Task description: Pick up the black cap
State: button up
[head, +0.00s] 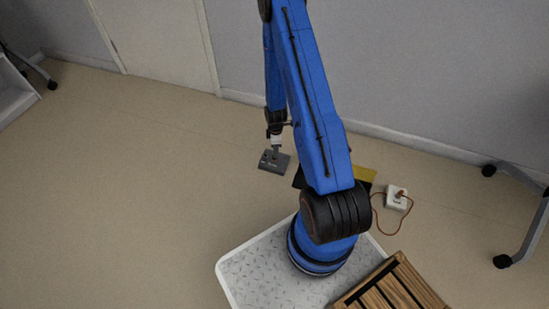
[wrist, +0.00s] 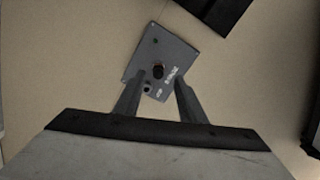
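A small black cap (wrist: 158,73) with a reddish edge sits on a grey plate-like box (wrist: 174,52) with white lettering, in the wrist view. My gripper (wrist: 160,75) is open, with one finger on each side of the cap and a gap visible on both sides. I cannot tell the height of the fingertips above the box. In the head view the grey box (head: 276,164) lies on the floor below my gripper (head: 274,146); the cap is too small to make out clearly there.
A dark object (wrist: 215,10) lies just beyond the box in the wrist view. In the head view a yellow item (head: 365,174) is partly behind my arm, beside a white socket box (head: 396,199) with an orange cord. Floor left of the box is clear.

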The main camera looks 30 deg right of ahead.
jog(key=shift+w+f, duration=0.15)
jog(key=shift+f, duration=2.5)
jog(key=shift+c, duration=0.2)
grip_shut()
